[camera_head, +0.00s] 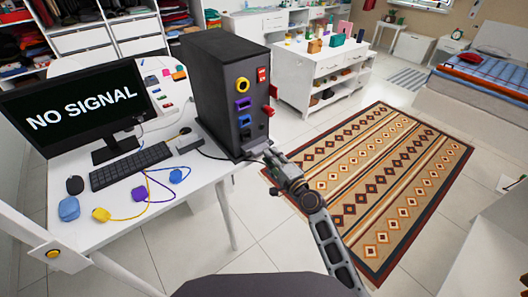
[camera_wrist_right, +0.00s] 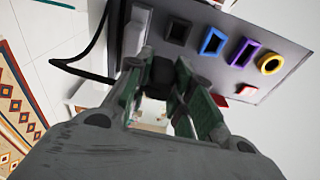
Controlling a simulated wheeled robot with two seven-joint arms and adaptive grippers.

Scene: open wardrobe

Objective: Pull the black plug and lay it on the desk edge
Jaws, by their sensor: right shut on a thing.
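The black plug (camera_wrist_right: 161,74) is a small dark block between the fingers of my right gripper in the right wrist view. My right gripper (camera_head: 272,160) is shut on it, beside the lower right corner of the dark tower (camera_head: 215,85). The black socket (camera_wrist_right: 178,31) on the tower's face shows as an open frame, apart from the fingers. A black cable (camera_wrist_right: 82,72) loops towards the gripper from the left in the wrist view. The plug itself is hidden by the gripper in the head view. The white desk (camera_head: 205,180) has its front edge left of the gripper. My left gripper is not in view.
A patterned rug (camera_head: 385,190) covers open floor to the right.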

